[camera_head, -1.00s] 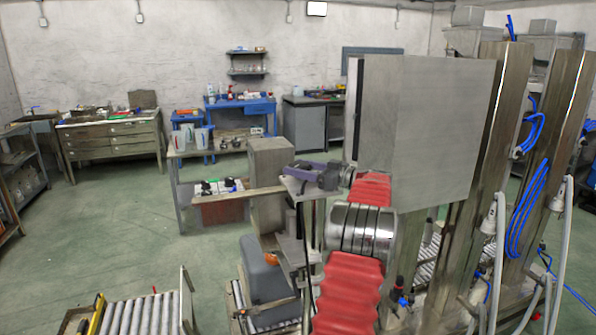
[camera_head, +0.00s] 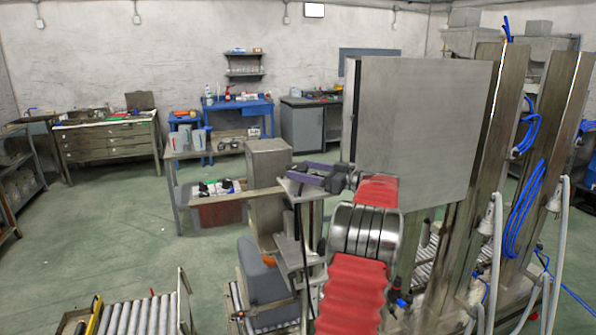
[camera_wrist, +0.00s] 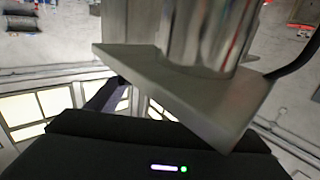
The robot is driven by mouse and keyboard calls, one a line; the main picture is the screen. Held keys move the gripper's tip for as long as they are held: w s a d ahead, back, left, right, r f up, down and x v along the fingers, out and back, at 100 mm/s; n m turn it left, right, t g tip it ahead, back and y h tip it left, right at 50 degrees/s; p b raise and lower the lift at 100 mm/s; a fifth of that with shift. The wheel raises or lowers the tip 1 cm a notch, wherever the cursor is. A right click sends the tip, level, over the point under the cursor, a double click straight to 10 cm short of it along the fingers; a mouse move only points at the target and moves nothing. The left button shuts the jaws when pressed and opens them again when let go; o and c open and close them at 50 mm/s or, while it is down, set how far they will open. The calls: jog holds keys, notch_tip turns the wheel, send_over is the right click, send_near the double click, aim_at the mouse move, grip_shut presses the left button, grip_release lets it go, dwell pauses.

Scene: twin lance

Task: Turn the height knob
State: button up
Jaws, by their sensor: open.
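I cannot make out the height knob clearly in either view. My gripper (camera_head: 312,180) has purple fingers and points left at the end of my red-sleeved arm, at the top of a metal stand. It is open, and I see nothing held in it. A small metal plate (camera_head: 294,186) on the stand lies right by the fingers; whether they touch it is unclear. In the wrist view a metal plate (camera_wrist: 165,85) with a shiny cylinder (camera_wrist: 208,38) fills the space above my dark gripper body, hiding most of the fingers.
A grey box column (camera_head: 268,160) with a horizontal bar (camera_head: 235,199) stands left of the stand. A grey wedge-shaped body (camera_head: 262,270) is below. A large metal panel (camera_head: 420,130) stands close on the right. A roller conveyor (camera_head: 140,315) is front left. Open floor lies left.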

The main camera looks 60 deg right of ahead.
jog(key=s, duration=1.1)
jog(key=shift+a, duration=0.4)
